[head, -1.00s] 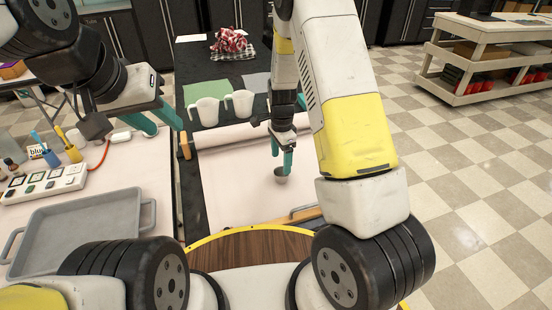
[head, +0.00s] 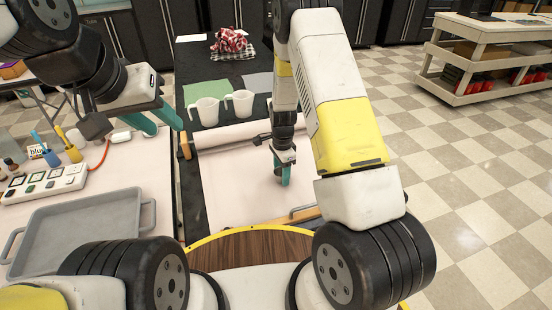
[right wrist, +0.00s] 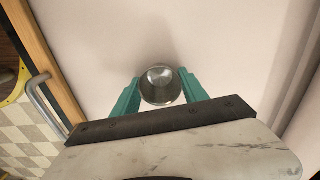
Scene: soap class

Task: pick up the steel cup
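The steel cup (right wrist: 161,86) is small, round and shiny. In the right wrist view it sits between the two teal fingers of my right gripper (right wrist: 160,74), with its inside showing. The fingertips are beside it on both sides, very close; I see no clear grip. In the head view my right gripper (head: 282,172) points down at the pale sheet on the table, and its fingers hide most or all of the cup. My left gripper (head: 155,120) is open and empty, raised at the left above the table edge.
Two white pitchers (head: 222,107) stand behind the pale sheet (head: 235,185). A grey tray (head: 78,226), power strip (head: 45,181) and small cups occupy the left table. The sheet around the cup is clear.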

